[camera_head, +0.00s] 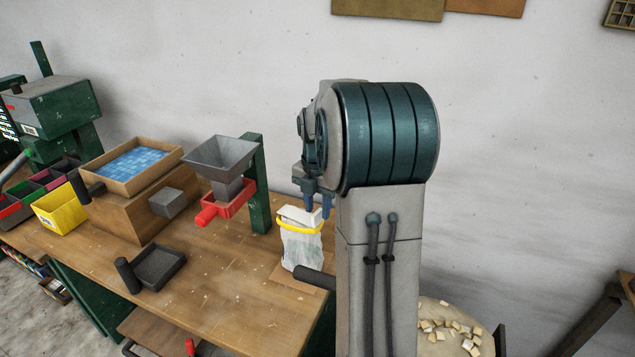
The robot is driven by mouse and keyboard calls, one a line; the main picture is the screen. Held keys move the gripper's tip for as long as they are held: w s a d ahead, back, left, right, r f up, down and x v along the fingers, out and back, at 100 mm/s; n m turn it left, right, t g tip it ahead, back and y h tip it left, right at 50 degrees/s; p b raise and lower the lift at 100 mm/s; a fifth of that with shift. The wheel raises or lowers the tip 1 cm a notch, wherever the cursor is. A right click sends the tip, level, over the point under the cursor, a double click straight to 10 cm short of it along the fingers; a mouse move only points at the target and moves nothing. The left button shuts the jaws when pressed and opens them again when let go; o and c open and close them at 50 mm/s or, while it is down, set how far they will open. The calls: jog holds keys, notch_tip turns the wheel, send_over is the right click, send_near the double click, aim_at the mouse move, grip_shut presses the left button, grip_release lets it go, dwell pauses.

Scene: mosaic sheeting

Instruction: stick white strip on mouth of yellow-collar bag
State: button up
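The yellow-collar bag (301,249) stands upright on the bench, a pale bag with a yellow band (289,225) around its upper part. A white piece (297,214), which looks like the white strip, is at the bag's mouth above the yellow band. Whether it is stuck there or only held against it cannot be told. My gripper (318,206) points down at the bag's mouth, its two blue fingers a little apart beside the white piece. I cannot tell whether the fingers grip it. My arm hides the area to the right of the bag.
A grey hopper (221,157) on a green post (259,187), with a red tray (237,202), stands left of the bag. A dark tray (159,268), a yellow bin (60,209) and a wooden box of blue tiles (132,166) are farther left. The bench front (230,300) is clear.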

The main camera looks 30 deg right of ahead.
notch_tip(320, 180, up, 12)
jog(key=shift+r, duration=0.15)
dwell(0.7)
jog(key=s+a+f+m+t, duration=0.1)
jog(key=s+a+f+m, duration=0.3)
jog(key=s+a+m, duration=0.5)
jog(key=s+a+f+m+t, duration=0.2)
jog(key=s+a+f+m, duration=0.3)
jog(key=s+a+m, duration=0.4)
jog(key=shift+s+a+f+m, duration=0.15)
jog(key=shift+s+m, duration=1.2)
jog(key=shift+m, duration=1.35)
